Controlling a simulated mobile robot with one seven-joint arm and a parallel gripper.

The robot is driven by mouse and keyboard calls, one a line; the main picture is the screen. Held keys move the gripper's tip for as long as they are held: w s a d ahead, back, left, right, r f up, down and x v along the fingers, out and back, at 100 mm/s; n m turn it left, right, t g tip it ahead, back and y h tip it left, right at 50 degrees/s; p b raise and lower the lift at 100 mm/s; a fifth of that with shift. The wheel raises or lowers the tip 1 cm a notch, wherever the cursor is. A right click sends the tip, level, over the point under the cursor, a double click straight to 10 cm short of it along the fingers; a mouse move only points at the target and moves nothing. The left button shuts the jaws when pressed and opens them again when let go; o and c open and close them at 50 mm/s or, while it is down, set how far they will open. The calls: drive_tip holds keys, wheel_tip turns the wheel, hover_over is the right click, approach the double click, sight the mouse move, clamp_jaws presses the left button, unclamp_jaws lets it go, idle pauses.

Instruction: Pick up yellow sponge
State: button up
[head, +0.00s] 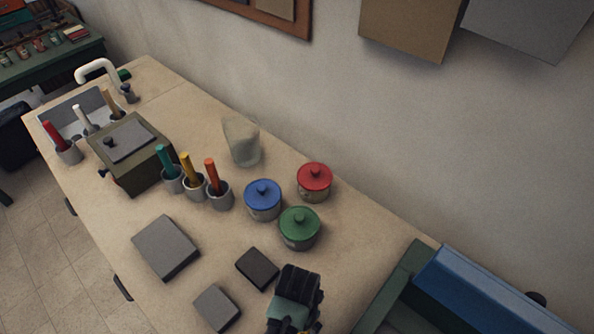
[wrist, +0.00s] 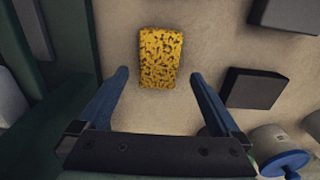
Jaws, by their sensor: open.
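The yellow sponge (wrist: 160,58) shows in the wrist view as a patterned yellow block lying flat on the beige counter. My gripper (wrist: 160,75) is open in the wrist view, with one blue finger to the left of the sponge's near end and one to the right. The sponge lies just ahead of and between the fingertips, with gaps on both sides and nothing held. In the head view, my gripper (head: 295,295) is over the near part of the counter, and the sponge cannot be seen there.
Dark and grey blocks (head: 257,268) lie left of my gripper. Lidded pots in green (head: 299,229), blue (head: 263,200) and red (head: 314,182) stand behind it. A green-edged unit with a blue top (head: 490,290) is at the right.

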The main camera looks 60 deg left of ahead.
drive_tip(key=f, duration=0.2)
drive_tip(key=f+p, duration=0.1)
drive_tip(key=f, duration=0.1)
drive_tip(key=shift+s+d, duration=0.15)
drive_tip(key=shift+s, duration=0.15)
drive_tip(key=shift+f, duration=0.55)
drive_tip(key=shift+c, duration=0.3)
drive_tip(key=c, duration=1.2)
